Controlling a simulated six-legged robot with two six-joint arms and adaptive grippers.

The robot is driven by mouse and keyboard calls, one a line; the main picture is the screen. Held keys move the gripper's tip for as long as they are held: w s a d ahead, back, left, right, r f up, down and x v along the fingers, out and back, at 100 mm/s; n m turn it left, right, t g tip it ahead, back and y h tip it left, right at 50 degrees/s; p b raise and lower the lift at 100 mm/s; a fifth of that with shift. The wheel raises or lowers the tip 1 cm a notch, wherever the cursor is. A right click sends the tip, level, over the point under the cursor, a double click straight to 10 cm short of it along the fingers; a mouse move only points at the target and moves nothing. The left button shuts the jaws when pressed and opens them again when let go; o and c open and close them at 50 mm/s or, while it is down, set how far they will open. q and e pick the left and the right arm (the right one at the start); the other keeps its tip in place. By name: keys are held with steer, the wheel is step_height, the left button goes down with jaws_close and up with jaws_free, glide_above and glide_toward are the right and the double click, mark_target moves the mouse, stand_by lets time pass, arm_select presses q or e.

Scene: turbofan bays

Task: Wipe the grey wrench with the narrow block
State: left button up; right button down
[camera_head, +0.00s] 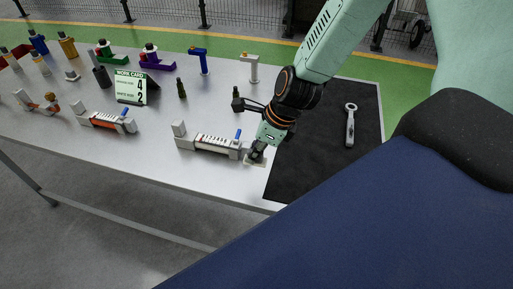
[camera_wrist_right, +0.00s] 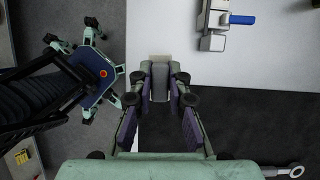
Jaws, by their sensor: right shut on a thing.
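The grey wrench (camera_head: 349,127) lies on the black mat at the right of the table in the head view. Its ring end (camera_wrist_right: 293,171) shows at the lower right corner of the right wrist view. My right gripper (camera_head: 256,157) is low over the table's front edge, left of the mat and apart from the wrench. It is shut on a narrow grey block (camera_wrist_right: 159,78) with a pale beige end, seen between the fingers in the wrist view. In the head view the fingers hide most of the block. I cannot tell whether it touches the table. My left gripper is not in view.
The black mat (camera_head: 315,160) is clear around the wrench. A grey clamp-like fixture with a blue handle (camera_head: 212,144) stands just left of my right gripper. A work card (camera_head: 131,88), bottles and several tools stand farther left and back.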

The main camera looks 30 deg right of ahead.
steer(key=shift+s+a+n, duration=0.15)
steer(key=shift+s+n, duration=0.15)
steer(key=shift+n, duration=0.3)
steer(key=s+a+f+n+g+h+b, duration=0.1)
steer(key=a+f+n+g+b, duration=0.1)
steer(key=n+b, duration=0.4)
steer(key=s+a+f+n+g+h+b, duration=0.1)
steer(key=a+f+n+g+b, duration=0.2)
steer(key=n+b, duration=0.3)
steer(key=s+a+f+n+g+h+b, duration=0.1)
steer(key=n+b, duration=0.5)
steer(key=n, duration=0.8)
steer(key=shift+s+a+f+g, duration=0.25)
steer(key=shift+a+f+g, duration=0.1)
steer(key=shift+a+g, duration=0.15)
steer(key=shift+s+a+f+g, duration=0.25)
steer(key=shift+a+f+g, duration=0.15)
steer(key=shift+a, duration=0.2)
